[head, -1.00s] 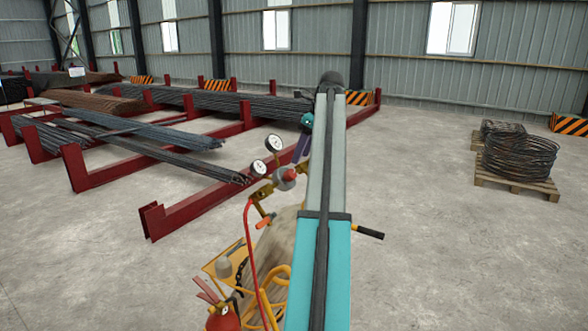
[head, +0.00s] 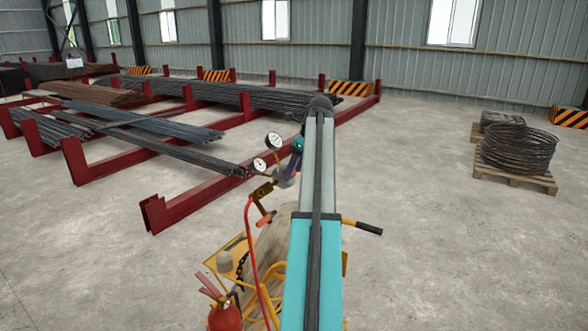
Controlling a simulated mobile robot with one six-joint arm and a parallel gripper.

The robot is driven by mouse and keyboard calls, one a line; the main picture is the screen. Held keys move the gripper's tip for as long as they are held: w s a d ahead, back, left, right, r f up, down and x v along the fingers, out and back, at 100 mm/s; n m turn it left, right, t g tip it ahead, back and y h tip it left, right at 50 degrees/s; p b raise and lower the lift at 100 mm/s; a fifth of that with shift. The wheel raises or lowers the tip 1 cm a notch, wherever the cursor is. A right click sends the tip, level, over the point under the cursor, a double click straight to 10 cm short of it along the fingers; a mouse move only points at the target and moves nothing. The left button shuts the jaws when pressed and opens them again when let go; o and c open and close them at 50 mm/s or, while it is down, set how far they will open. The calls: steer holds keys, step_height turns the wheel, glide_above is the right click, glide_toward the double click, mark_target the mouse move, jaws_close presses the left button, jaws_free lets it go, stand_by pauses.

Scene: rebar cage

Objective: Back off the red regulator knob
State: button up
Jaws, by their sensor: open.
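The regulator (head: 281,180) sits on top of a tall tan gas cylinder (head: 270,245), left of my arm. Two round white gauges, the upper gauge (head: 274,140) and the lower gauge (head: 259,165), stick up from it. The red knob is hidden or nearly hidden behind the end of my arm. My gripper (head: 294,165) is small and dark, below the teal wrist, right at the regulator's upper right side. It is open, with its fingers partly hidden. I cannot tell whether they touch or surround the knob.
A yellow cylinder cart (head: 225,264) carries the cylinder, with a red hose (head: 249,235) and a red fire extinguisher (head: 225,315). A black-gripped handle (head: 366,228) sticks out right. Red racks (head: 165,212) with rebar stand behind left. Wire coils (head: 518,148) lie on a pallet, right. Floor between is clear.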

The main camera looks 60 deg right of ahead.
steer(key=c, duration=1)
steer(key=shift+c, duration=0.2)
